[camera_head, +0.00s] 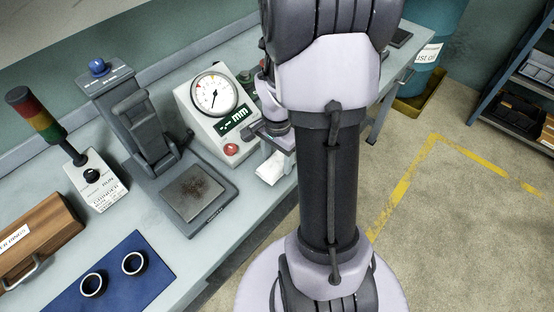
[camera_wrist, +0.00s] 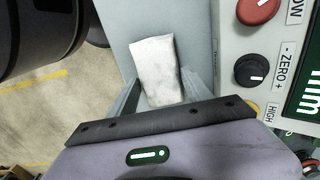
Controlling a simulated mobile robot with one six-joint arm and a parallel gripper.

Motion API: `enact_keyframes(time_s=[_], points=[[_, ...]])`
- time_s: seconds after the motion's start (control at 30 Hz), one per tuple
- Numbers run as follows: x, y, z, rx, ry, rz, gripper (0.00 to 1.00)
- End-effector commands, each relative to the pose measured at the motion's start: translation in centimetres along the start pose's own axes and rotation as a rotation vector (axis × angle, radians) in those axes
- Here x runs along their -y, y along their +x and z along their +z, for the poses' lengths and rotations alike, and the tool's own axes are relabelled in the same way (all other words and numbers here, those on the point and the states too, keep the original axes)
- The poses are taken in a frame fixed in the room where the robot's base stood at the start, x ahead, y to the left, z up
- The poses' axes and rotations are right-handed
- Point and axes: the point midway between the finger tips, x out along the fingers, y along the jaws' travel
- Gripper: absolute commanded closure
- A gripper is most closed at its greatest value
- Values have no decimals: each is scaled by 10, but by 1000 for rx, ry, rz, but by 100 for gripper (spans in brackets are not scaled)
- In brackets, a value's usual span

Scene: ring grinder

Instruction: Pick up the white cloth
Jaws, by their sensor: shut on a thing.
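The white cloth (camera_wrist: 156,68) shows between my gripper's two fingers in the wrist view, over the pale bench top. My gripper (camera_wrist: 160,92) is shut on it, with one finger at each side of its near end. In the head view the cloth (camera_head: 270,168) shows as a small white patch at the bench's front edge, beside the gauge box. There my arm covers part of the area, and the fingertips are hard to make out. I cannot tell whether the cloth still touches the bench.
The gauge box (camera_head: 222,122) with its dial stands close beside my gripper; its red button (camera_wrist: 257,10) and black knob (camera_wrist: 250,70) are near. A grinder stand (camera_head: 150,140), a signal tower box (camera_head: 95,182) and a blue mat (camera_head: 125,285) with two rings occupy the bench (camera_head: 215,240).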

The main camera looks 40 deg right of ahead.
Motion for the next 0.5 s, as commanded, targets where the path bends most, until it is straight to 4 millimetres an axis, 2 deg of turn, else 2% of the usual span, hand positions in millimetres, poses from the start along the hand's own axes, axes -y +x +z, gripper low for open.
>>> enact_keyframes(time_s=[0.03,0.17,0.5], points=[[0,-10,0,-1,0,-2,80],[0,-31,0,-2,-1,-2,80],[-70,-35,41,0,1,0,80]])
